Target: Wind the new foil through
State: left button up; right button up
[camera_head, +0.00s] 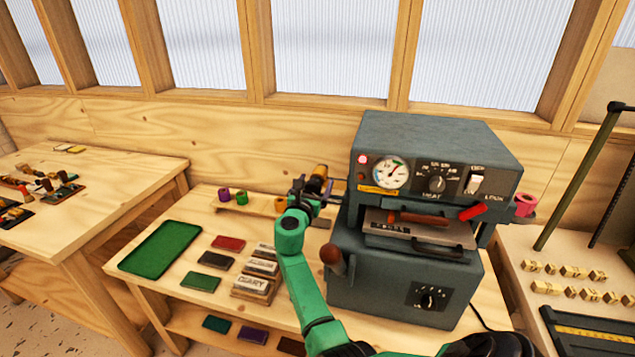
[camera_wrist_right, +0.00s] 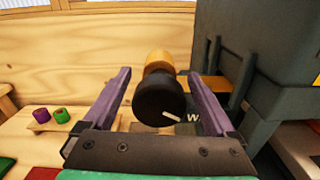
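The grey foil press (camera_head: 440,140) stands on the bench with a dial, a knob and a switch on its front. A gold foil roll (camera_head: 320,171) sits at its left side; it also shows in the right wrist view (camera_wrist_right: 159,64). A black knob with a white mark (camera_wrist_right: 160,101) faces the wrist camera in front of that roll. My right gripper (camera_wrist_right: 160,74) is open, one finger on each side of the knob, with gaps showing. In the head view it is partly hidden by my green wrist. A pink roll (camera_head: 525,204) is at the press's right side. My left gripper is not in view.
A wooden rack with a purple roll (camera_head: 224,195) and a green roll (camera_head: 241,197) stands left of the press. A green tray (camera_head: 160,248) and several coloured blocks lie on the bench. A brown ball-ended lever (camera_head: 331,256) sticks out at the press's left front.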

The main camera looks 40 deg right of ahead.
jog(key=shift+s+a+r, duration=0.1)
jog(key=shift+a+r, duration=0.05)
jog(key=shift+a, duration=0.05)
jog(key=c, duration=1.4)
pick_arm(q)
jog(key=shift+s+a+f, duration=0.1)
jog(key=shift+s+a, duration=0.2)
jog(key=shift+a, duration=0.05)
